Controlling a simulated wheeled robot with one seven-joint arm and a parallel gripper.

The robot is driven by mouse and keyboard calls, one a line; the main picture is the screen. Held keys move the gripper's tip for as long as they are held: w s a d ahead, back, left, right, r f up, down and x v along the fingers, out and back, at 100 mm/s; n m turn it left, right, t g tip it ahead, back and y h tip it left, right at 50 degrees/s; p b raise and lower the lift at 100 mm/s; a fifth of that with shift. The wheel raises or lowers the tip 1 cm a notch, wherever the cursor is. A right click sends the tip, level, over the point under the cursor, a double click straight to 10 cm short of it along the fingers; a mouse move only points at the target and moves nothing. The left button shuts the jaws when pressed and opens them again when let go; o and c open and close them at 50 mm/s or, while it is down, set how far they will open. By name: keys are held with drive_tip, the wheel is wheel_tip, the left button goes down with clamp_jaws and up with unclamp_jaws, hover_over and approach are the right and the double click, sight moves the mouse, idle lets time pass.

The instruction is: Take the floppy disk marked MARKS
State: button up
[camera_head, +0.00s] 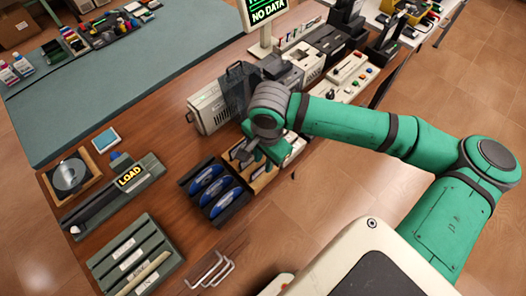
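My green arm reaches in from the right. My gripper (250,154) points down over a small wooden holder (265,181) near the table's front edge. The wrist covers much of the fingers, so I cannot tell whether they are open or shut or touch anything. Pale, upright pieces (294,150) show beside the gripper in that holder; they may be disks, but no marking is readable. I cannot make out a floppy disk marked MARKS. A small light-blue square (106,139) lies on the table at the left; I cannot tell what it is.
A black rack with blue discs (212,190) stands just left of my gripper. A beige device (207,111) is behind it. Left are a LOAD unit (130,177), a framed disc (69,174) and a green slotted tray (130,252). Bare wood lies between.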

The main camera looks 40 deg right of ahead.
sight(261, 171)
drive_tip(key=shift+a+f, duration=0.1)
drive_tip(key=shift+f, duration=1.35)
drive_tip(key=shift+w, duration=0.1)
clamp_jaws()
